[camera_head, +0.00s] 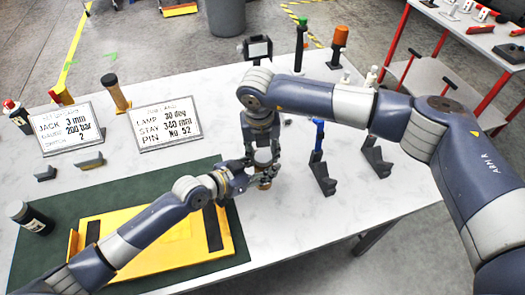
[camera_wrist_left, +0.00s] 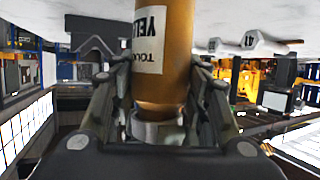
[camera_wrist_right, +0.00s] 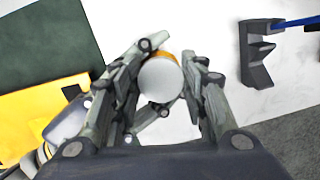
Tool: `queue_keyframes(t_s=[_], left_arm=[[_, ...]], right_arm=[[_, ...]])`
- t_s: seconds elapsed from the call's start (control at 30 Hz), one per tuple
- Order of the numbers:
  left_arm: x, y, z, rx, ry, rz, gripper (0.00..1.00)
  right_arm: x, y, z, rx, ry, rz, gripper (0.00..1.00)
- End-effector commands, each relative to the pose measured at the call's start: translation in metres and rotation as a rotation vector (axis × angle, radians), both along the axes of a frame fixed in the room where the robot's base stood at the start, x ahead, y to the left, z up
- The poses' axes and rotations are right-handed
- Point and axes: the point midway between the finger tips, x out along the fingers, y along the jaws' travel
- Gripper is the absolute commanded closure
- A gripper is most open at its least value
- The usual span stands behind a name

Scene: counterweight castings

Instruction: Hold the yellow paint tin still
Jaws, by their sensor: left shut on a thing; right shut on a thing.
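The yellow paint tin (camera_head: 265,184) stands on the white table, mostly hidden by my grippers in the head view. In the left wrist view, which is upside down, the tin (camera_wrist_left: 172,80) is an ochre cylinder with a white label, between the fingers. My left gripper (camera_head: 252,173) is shut on its side, coming from the left. My right gripper (camera_head: 263,150) is shut around its upper part from above. The right wrist view shows the tin's pale round lid (camera_wrist_right: 161,80) between the fingers, with an orange edge.
A yellow plate (camera_head: 165,258) with dark strips lies on a green mat (camera_head: 45,253) at left. Two signs (camera_head: 66,127) (camera_head: 168,123) stand behind.

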Motion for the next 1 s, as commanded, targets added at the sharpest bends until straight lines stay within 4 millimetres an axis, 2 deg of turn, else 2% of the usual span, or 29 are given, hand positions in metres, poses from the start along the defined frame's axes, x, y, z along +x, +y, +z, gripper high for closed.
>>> queue_keyframes(t_s=[0.03, 1.0], left_arm=[[0.001, -0.001, 0.004, -0.006, -0.009, 0.0, 1.0], [-0.001, -0.004, 0.003, -0.005, -0.009, -0.007, 1.0]], right_arm=[[-0.001, 0.0, -0.001, -0.001, 0.002, 0.0, 0.79], [-0.003, -0.001, -0.015, 0.052, -0.065, 0.015, 0.77]])
